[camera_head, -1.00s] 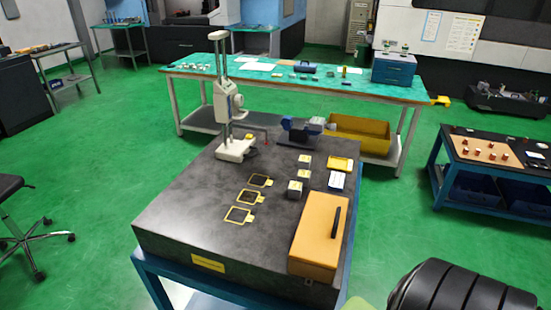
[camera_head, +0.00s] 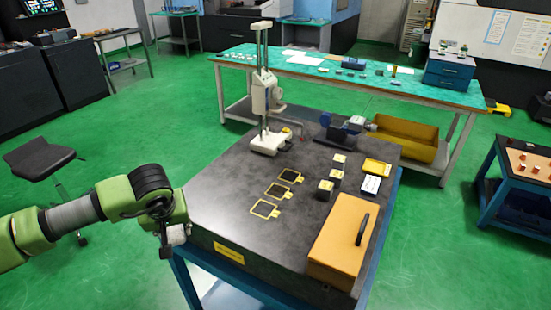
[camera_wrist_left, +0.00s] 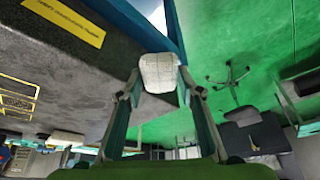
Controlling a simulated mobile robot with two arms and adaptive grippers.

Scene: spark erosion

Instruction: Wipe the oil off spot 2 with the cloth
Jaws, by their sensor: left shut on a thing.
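My left gripper (camera_head: 174,246) is at the left side of the dark granite plate (camera_head: 225,190), beside its edge. It is shut on a pale, whitish cloth (camera_wrist_left: 160,73), seen between the fingertips in the left wrist view. In the head view the cloth (camera_head: 177,234) is small and partly hidden by the gripper. Three yellow-framed dark spots lie in a row on the plate: a near one (camera_head: 265,209), a middle one (camera_head: 278,190) and a far one (camera_head: 291,176). Their numbers are too small to read. The cloth is apart from all of them. My right gripper is out of view.
A height gauge (camera_head: 268,142) stands at the plate's back. Small metal blocks (camera_head: 325,188) and an orange box (camera_head: 341,240) with a black handle stand to the right of the spots. A yellow label (camera_head: 229,252) is on the plate's front edge. The plate's left part is clear.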

